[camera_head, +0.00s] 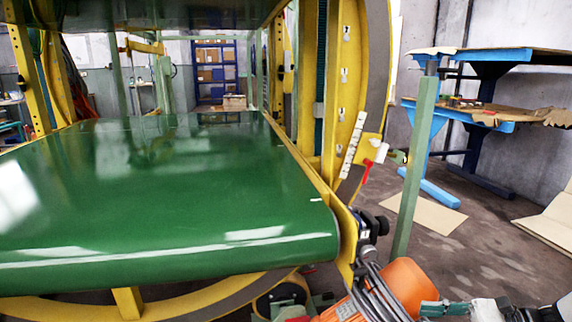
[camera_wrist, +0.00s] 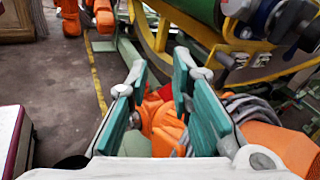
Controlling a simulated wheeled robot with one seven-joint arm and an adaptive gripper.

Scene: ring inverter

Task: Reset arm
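My gripper (camera_wrist: 161,82) shows in the wrist view with its two teal-padded fingers apart and nothing held between them. Its fingertips are seen against an orange motor (camera_wrist: 163,128) and red and grey parts below. I cannot tell whether they touch anything. In the head view, part of my gripper (camera_head: 445,308) shows at the bottom right edge, beside the orange motor (camera_head: 405,285) and low in front of the conveyor. The rest of my arm is mostly out of that view.
A green conveyor belt (camera_head: 170,205) fills the left, inside a yellow ring frame (camera_head: 345,95). A green post (camera_head: 412,170) stands right of it. Blue workbenches (camera_head: 500,115) and flat cardboard (camera_head: 425,213) are farther right. Open floor (camera_head: 470,245) lies between.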

